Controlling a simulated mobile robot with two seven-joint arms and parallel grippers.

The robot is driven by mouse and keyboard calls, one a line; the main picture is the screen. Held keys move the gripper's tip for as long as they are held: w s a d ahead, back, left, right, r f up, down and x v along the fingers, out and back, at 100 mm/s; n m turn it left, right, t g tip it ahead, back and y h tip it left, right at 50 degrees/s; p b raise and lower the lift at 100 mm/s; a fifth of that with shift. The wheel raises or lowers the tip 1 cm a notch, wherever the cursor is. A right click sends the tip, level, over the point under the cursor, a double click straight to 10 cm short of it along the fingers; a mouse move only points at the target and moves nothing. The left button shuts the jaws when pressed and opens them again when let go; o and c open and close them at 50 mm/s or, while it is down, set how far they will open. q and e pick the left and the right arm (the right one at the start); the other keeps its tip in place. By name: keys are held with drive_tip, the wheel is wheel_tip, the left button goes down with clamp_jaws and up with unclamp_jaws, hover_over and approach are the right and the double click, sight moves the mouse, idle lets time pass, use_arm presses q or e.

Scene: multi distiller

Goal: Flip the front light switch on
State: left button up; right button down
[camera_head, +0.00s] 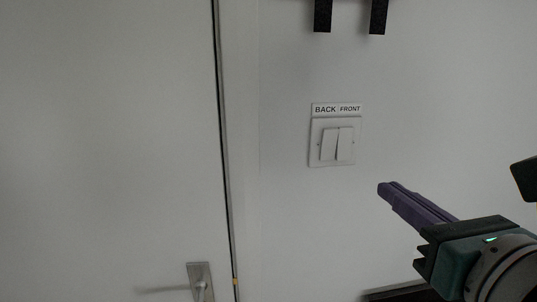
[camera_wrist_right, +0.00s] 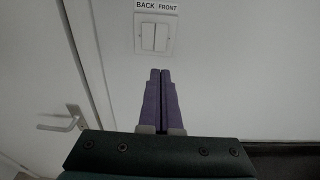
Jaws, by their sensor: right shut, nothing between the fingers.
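A white double light switch (camera_head: 335,142) is on the wall in the head view, with a label reading BACK on the left and FRONT on the right above it. The front switch (camera_head: 345,144) is the right rocker; the back switch (camera_head: 329,144) is the left one. My right gripper (camera_head: 383,189) is shut and empty, its purple fingers to the right of and lower than the switch plate, apart from it. In the right wrist view the shut fingertips (camera_wrist_right: 160,72) point up just below the switch plate (camera_wrist_right: 154,35). My left gripper is not in view.
A white door (camera_head: 110,130) fills the left of the head view, with a metal handle (camera_head: 200,280) low down. Two black hooks or brackets (camera_head: 350,15) hang at the top. The wall around the switch is clear.

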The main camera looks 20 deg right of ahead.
sight(344, 157)
drive_tip(key=p+x, duration=0.1)
drive_tip(key=x, duration=1)
drive_tip(key=shift+w+d, duration=0.1)
drive_tip(key=shift+w, duration=0.3)
